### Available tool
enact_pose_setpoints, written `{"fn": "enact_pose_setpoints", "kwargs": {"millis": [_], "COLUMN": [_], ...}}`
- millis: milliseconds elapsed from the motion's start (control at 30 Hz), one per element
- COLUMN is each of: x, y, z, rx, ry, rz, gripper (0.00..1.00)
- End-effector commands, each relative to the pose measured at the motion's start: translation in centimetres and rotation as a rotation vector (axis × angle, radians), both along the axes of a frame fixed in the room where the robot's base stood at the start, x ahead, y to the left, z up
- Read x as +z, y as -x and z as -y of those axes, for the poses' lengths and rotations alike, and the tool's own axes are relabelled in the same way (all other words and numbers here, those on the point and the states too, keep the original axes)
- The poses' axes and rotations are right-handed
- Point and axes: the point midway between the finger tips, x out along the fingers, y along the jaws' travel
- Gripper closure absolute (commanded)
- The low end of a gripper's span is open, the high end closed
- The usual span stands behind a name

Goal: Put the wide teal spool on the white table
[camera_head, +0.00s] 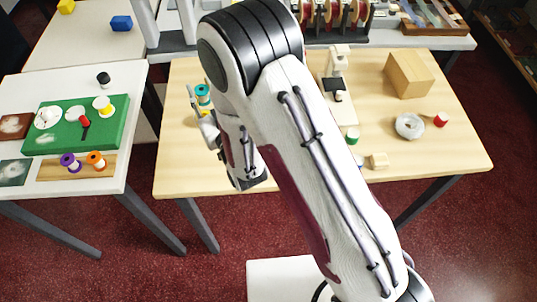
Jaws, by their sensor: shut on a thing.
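The wide teal spool (203,91) is between the fingers of my gripper (202,107), above the left edge of the wooden table. My gripper is shut on it, and my arm hides part of the wrist. The white table (108,174) stands at the left, apart from the gripper, across a gap. It carries a green mat (44,144), with a yellow spool and a red item on it.
A purple spool (71,163) and an orange spool (96,160) stand on a wooden board at the white table's front. A dark cup (103,80) stands behind the mat. The wooden table (450,155) holds a cardboard box (408,75), a grey ring (409,126) and a red spool (440,120).

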Motion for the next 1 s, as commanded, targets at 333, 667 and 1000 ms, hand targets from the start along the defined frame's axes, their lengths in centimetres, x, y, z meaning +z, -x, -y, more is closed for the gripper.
{"fn": "enact_pose_setpoints", "kwargs": {"millis": [333, 667, 1000], "x": [-1.7, -3.2, -4.8], "y": [2.9, 6.2, 10.1], "z": [-6.3, -11.0, -14.7], "rx": [0.029, 0.022, -0.012], "ry": [0.0, 0.0, 0.001], "rz": [0.0, 0.0, -0.001], "gripper": [0.91, 0.91, 0.91]}}
